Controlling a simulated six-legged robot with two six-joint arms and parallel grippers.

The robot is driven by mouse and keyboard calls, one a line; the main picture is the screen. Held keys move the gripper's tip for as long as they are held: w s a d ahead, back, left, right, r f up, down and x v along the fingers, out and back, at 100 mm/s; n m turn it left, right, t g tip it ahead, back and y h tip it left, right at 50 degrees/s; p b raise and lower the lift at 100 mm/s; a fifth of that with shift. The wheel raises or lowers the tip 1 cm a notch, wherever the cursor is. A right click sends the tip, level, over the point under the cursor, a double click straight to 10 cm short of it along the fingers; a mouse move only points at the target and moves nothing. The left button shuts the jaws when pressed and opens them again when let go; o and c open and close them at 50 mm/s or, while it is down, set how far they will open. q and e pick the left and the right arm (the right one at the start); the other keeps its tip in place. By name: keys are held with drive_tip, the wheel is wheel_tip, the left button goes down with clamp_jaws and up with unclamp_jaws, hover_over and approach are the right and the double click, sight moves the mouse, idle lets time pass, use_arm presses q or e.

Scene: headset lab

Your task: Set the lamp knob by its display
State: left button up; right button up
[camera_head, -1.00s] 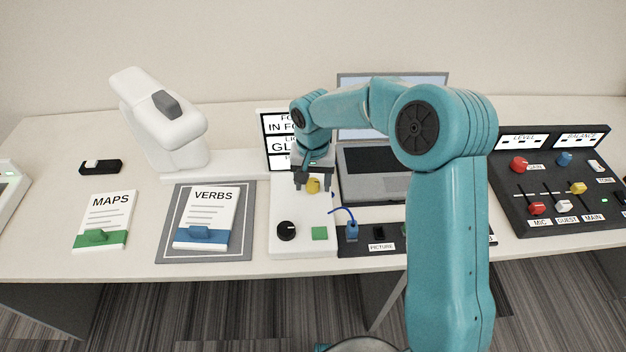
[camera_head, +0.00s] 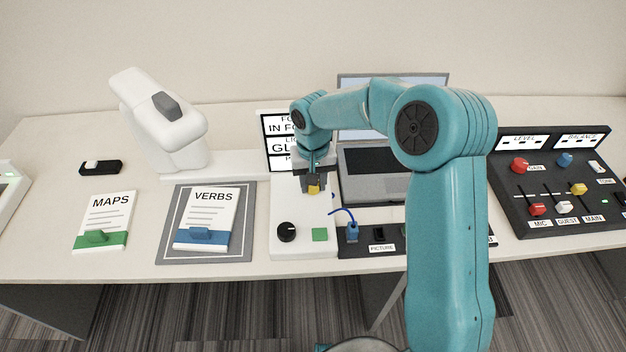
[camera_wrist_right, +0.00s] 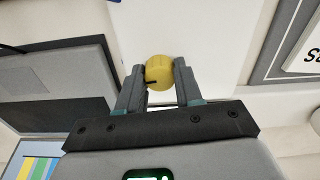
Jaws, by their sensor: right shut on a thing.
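The yellow knob (camera_head: 314,189) sits on the white control panel (camera_head: 287,204). My right gripper (camera_head: 313,184) is shut on it from above. In the right wrist view the round yellow knob (camera_wrist_right: 159,72) is between the two fingers (camera_wrist_right: 160,82), and a dark pointer line shows on it. The display (camera_head: 279,126) stands behind the panel with large text, "IN FO…" and "GL…". My right arm and gripper hide its right part and lower lines. My left gripper is not in view.
A black knob (camera_head: 286,232) and a green button (camera_head: 320,234) are on the same panel. A blue plug (camera_head: 352,231) with its cable is close on the right. A laptop (camera_head: 372,160) stands behind. VERBS (camera_head: 206,215) and MAPS (camera_head: 103,218) booklets lie left.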

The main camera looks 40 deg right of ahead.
drive_tip(key=n, duration=0.5)
drive_tip(key=shift+p, duration=0.3)
drive_tip(key=shift+n, duration=0.4)
drive_tip(key=o, duration=1)
drive_tip(key=shift+r, duration=0.1)
wheel_tip(320, 180, up, 16)
drive_tip(key=shift+r+p, duration=0.15)
drive_tip(key=shift+p, duration=0.55)
drive_tip(key=shift+r, duration=0.1)
